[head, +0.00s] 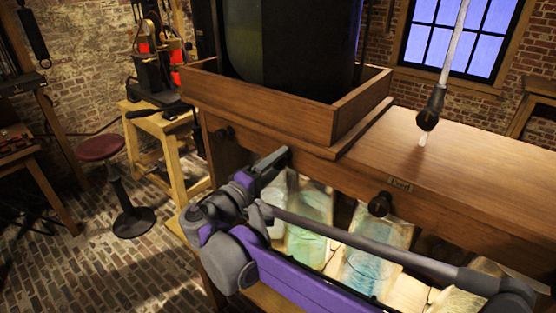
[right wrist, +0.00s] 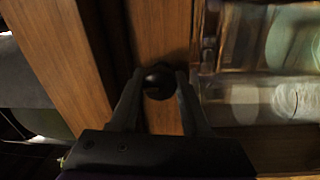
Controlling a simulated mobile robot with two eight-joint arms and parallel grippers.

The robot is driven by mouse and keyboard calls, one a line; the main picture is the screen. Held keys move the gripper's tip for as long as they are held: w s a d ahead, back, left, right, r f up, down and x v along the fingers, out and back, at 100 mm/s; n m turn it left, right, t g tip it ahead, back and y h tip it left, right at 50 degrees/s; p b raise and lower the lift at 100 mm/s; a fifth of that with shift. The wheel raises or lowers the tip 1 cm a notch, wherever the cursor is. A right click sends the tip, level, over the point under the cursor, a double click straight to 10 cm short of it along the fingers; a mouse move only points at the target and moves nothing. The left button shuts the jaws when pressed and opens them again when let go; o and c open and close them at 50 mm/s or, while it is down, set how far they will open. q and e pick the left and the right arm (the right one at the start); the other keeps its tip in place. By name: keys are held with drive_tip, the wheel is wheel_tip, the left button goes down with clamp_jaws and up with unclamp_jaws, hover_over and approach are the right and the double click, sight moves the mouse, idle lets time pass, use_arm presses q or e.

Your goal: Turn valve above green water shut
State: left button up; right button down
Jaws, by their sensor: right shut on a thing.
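My right gripper (head: 280,160) reaches the front of a wooden cabinet (head: 345,172), its arm coming in from the right. In the right wrist view its two fingers (right wrist: 158,88) are shut on a round black valve knob (right wrist: 158,78), one on each side. In the head view the gripper hides this knob. Below the gripper stands a glass jar with pale green water (head: 312,215). Jars also show at the right of the right wrist view (right wrist: 270,98). My left gripper is not in view.
Another black knob (head: 380,204) sits to the right under a small label plate (head: 399,184), above a jar with blue-green water (head: 368,262). A wooden tray (head: 300,112) with a large dark vessel (head: 300,40) stands on top.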

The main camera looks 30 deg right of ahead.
idle(0.4)
drive_tip(key=shift+c, duration=1.9)
unclamp_jaws()
